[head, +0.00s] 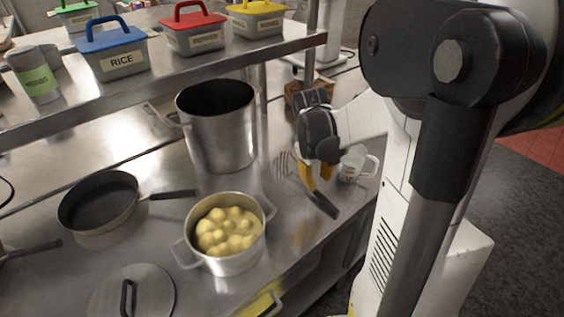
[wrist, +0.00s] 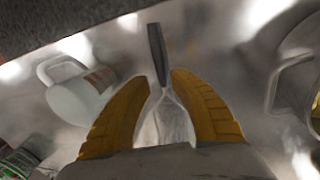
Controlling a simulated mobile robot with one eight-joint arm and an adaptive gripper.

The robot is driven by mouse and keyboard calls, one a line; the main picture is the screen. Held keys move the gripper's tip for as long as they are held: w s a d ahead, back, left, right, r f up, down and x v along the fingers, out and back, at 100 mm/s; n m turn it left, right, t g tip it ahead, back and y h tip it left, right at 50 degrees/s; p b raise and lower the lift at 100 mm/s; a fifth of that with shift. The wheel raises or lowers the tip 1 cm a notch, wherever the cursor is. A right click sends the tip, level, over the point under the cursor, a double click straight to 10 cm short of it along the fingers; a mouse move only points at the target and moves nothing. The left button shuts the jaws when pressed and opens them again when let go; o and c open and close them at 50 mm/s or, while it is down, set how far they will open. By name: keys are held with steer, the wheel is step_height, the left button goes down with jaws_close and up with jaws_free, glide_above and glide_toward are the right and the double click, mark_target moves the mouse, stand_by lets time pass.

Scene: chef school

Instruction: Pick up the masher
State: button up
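The masher has a dark handle and a metal shaft (wrist: 168,100). In the wrist view its handle (wrist: 157,45) points up, away from my gripper (wrist: 162,80). My gripper's yellow fingers are open, one on each side of the masher, with gaps between them and the metal. In the head view my gripper (head: 314,178) is low over the counter, and the dark masher handle (head: 323,205) shows just below its fingertips. A wire-like metal end (head: 283,163) shows left of the gripper. The part of the masher nearest the palm is hidden.
A measuring cup (head: 350,165) stands close to the right of my gripper; it also shows in the wrist view (wrist: 80,95). A pot of potatoes (head: 230,262), a tall pot (head: 220,145) and a pan (head: 85,222) stand left. A shelf (head: 200,80) runs behind.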

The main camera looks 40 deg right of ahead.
mark_target(319, 193)
steer(key=f, duration=0.2)
steer(key=f+b, duration=0.1)
steer(key=shift+d+f, duration=0.25)
steer(key=shift+f, duration=0.05)
steer(key=f+b, duration=0.1)
steer(key=f, duration=0.2)
steer(key=d+f+b, duration=0.1)
steer(key=shift+w+f+b, duration=0.2)
steer(key=shift+w+b, duration=0.05)
steer(key=shift+b, duration=0.05)
jaws_close()
